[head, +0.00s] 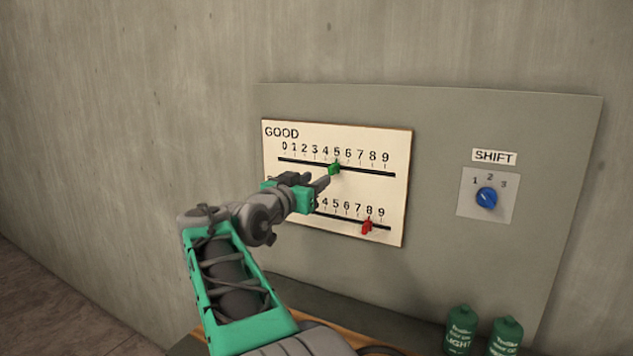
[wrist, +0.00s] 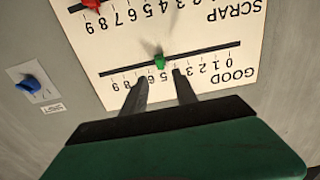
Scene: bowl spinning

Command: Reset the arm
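My gripper (head: 323,182) reaches toward the white scale panel (head: 395,151) on the wall board. In the wrist view its two fingers (wrist: 160,77) are spread apart with nothing between them. The green slider (head: 334,168) sits on the upper GOOD scale at about 5. In the wrist view the green slider (wrist: 160,62) lies just beyond the gap between the fingertips, and the picture is upside down. The red slider (head: 367,227) sits on the lower scale near 8. My gripper hides the left part of the lower scale in the head view.
A blue SHIFT knob (head: 486,198) is on the board (head: 440,130) at the right, seemingly near 2. Two green bottles (head: 460,328) (head: 506,335) stand below it at the lower right. The bare concrete wall (head: 120,120) to the left is clear.

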